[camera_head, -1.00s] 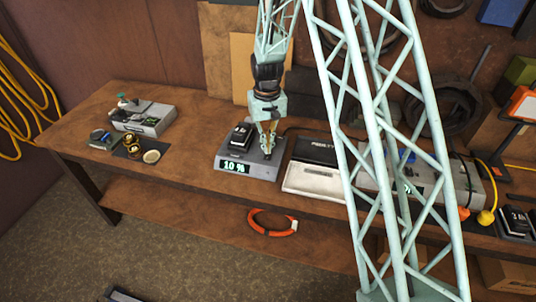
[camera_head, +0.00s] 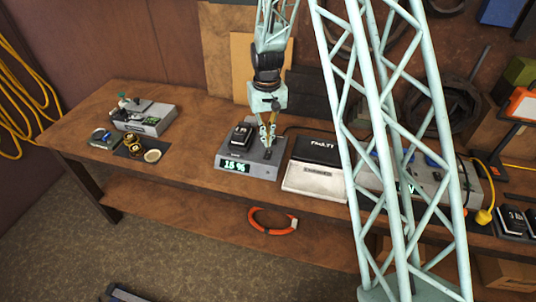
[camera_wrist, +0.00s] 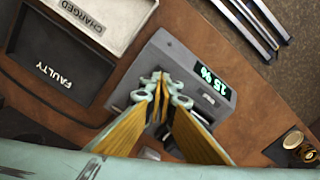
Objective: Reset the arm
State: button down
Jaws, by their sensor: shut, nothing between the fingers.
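My gripper (camera_head: 267,148) points down over the right part of a grey charger (camera_head: 229,178) on the workbench. Its fingers are shut with nothing between them. The charger's display reads 15 % in green, and a black battery (camera_head: 241,135) sits at its left. In the wrist view, my closed fingers (camera_wrist: 160,76) stand in front of the charger (camera_wrist: 176,48) and hide part of it. I cannot tell whether the fingertips touch it.
A black FAULTY tray (camera_head: 316,147) and a white CHARGED tray (camera_wrist: 128,22) lie right of the charger. A grey unit (camera_head: 145,123) and small round parts (camera_head: 152,156) are at the left. An orange ring (camera_head: 272,229) lies on the lower shelf. Bench between is clear.

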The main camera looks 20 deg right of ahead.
dwell(0.4)
jog(key=s+r+t+b, duration=0.1)
jog(key=s+r+b, duration=0.2)
jog(key=s+r, duration=0.85)
jog(key=s+r+t+b, duration=0.1)
jog(key=s+r+b, duration=0.1)
jog(key=s+r, duration=0.95)
jog(key=s+r+t+b, duration=0.1)
jog(key=s+r+b, duration=0.1)
jog(key=s, duration=1.1)
jog(key=s+r+t+b, duration=0.1)
jog(key=s+r, duration=0.3)
jog(key=s, duration=0.8)
jog(key=shift+s+b, duration=0.35)
jog(key=shift+b, duration=0.5)
